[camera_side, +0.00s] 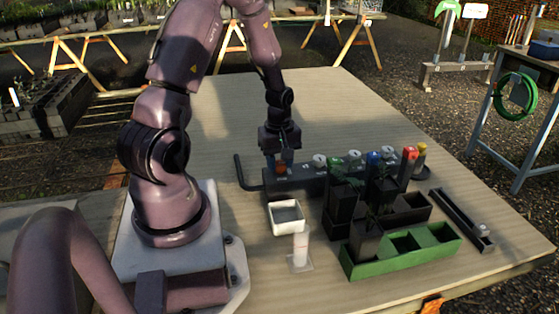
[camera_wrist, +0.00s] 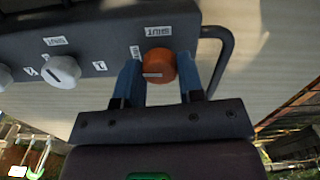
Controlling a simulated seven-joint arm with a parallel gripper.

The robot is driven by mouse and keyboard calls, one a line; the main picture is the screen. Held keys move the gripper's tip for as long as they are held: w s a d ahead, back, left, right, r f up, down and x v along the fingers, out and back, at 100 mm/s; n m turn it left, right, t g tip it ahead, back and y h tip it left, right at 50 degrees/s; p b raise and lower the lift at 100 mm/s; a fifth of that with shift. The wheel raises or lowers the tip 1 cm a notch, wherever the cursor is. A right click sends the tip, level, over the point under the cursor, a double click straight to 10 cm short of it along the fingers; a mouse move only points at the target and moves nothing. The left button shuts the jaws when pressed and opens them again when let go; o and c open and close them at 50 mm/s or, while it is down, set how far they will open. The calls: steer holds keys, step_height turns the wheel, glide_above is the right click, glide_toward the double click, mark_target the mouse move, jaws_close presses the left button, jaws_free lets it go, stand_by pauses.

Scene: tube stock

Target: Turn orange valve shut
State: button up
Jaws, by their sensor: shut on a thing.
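The orange valve (camera_wrist: 160,66) is a round knob at the end of a dark grey manifold (camera_wrist: 100,32), near a bent dark pipe. A small pale mark shows on the knob's face, and a "SHUT" label sits just beside it. In the side view the orange valve (camera_side: 281,168) shows small below my gripper. My gripper (camera_wrist: 160,80) has its two blue fingers on either side of the orange knob, shut on it. In the side view my gripper (camera_side: 281,157) points down at the manifold's left end.
A white knob (camera_wrist: 62,70) stands beside the orange one on the manifold. Farther along are blue, red and yellow tops. A white square pot (camera_side: 286,217), dark pots with plants (camera_side: 343,205) and a green tray (camera_side: 400,262) stand in front. The table's back left is clear.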

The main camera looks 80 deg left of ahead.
mark_target(279, 163)
steer(key=m, duration=0.8)
steer(key=shift+m, duration=0.3)
steer(key=m, duration=0.4)
steer(key=shift+m, duration=2.2)
steer(key=o, duration=0.9)
step_height(279, 163, up, 13)
